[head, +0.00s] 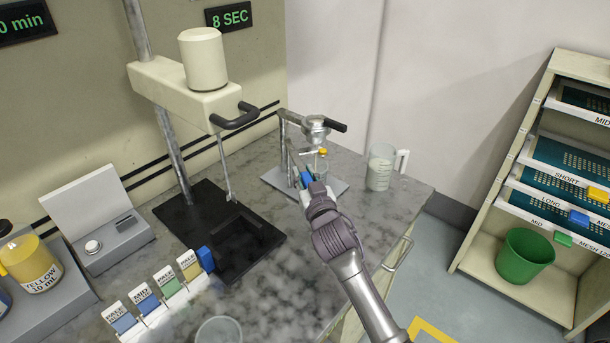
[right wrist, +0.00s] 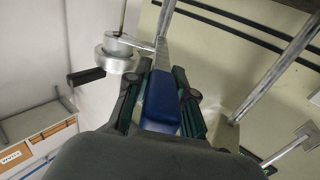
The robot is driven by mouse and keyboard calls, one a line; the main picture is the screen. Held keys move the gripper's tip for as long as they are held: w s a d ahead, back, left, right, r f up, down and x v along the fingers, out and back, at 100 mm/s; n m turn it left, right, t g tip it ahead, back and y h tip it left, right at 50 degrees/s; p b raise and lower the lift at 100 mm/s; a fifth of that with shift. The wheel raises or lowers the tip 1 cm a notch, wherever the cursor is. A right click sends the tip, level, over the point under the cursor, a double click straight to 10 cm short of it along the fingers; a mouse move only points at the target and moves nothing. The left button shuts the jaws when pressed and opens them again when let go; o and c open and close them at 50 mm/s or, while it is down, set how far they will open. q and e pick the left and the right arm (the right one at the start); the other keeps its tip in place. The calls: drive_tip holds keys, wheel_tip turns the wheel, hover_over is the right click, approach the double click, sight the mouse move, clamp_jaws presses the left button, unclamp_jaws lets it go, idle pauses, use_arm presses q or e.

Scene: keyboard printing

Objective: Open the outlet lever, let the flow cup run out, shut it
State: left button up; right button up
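The metal flow cup (head: 316,124) sits in a stand at the back right of the bench, with a black handle (head: 337,127) to its right. A clear glass vessel (head: 317,166) stands below it, with a small yellow part (head: 323,152) close above. My right gripper (head: 306,184) is low beside the stand, its fingers around a blue handle (head: 306,177). The right wrist view shows this blue piece (right wrist: 161,100) between the green-padded fingers, and the cup (right wrist: 118,55) beyond. I cannot tell if the blue piece is the outlet lever. My left gripper is out of view.
A measuring jug (head: 380,168) stands right of the stand, near the bench edge. A mixer (head: 190,85) with a black base (head: 235,255) is to the left. A shelf rack (head: 545,140) holding a green bin (head: 522,258) stands right.

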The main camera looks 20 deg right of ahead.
drive_tip(key=o, duration=0.5)
drive_tip(key=shift+a, duration=0.15)
drive_tip(key=shift+c, duration=0.2)
drive_tip(key=s, duration=1.2)
drive_tip(key=shift+a, duration=0.4)
